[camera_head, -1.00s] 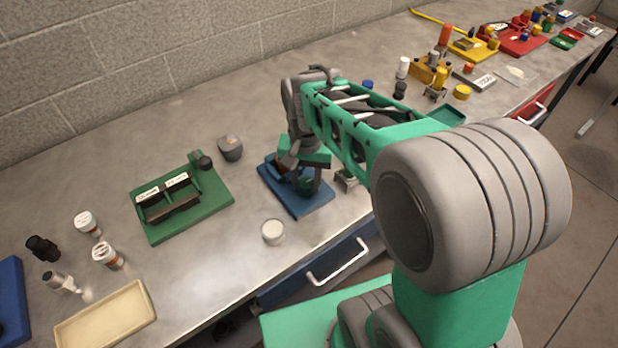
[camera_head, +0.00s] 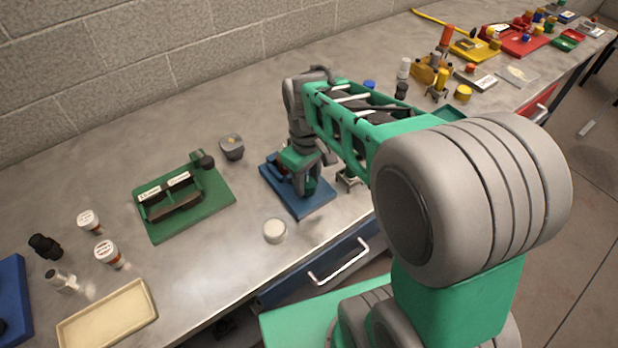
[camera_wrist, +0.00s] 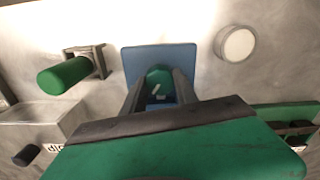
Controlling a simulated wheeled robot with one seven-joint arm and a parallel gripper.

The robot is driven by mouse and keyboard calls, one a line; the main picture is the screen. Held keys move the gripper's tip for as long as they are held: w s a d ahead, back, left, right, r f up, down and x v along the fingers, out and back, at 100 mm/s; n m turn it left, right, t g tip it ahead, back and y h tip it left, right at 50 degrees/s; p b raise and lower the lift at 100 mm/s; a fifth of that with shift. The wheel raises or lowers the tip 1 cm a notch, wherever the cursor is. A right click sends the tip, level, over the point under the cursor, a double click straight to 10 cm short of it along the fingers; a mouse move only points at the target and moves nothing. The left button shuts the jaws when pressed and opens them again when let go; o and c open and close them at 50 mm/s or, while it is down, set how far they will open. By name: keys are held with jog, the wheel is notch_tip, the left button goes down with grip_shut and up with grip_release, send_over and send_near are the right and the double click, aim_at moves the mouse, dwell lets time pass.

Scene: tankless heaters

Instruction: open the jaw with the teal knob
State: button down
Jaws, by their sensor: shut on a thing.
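A teal knob (camera_wrist: 158,77) sits over a blue base plate in the wrist view, between my two fingers. The blue base plate (camera_head: 311,209) lies on the bench in the head view, and its far part also shows in the wrist view (camera_wrist: 160,56). My gripper (camera_wrist: 159,92) is shut on the teal knob from above. How far the jaw is open cannot be seen.
A white round jar (camera_head: 275,231) stands just left of the blue plate. A green fixture (camera_head: 212,204) with labels lies farther left, and a grey object (camera_head: 232,147) behind. A small metal bracket with a green cylinder (camera_wrist: 62,77) is close on the other side.

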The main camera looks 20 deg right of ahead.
aim_at(308, 181)
jog(key=shift+n, duration=2.3)
jog(key=c, duration=1.2)
grip_release()
jog(key=shift+d, duration=0.15)
jog(key=shift+o, duration=1.3)
notch_tip(308, 181, up, 8)
jog(key=shift+f, duration=0.1)
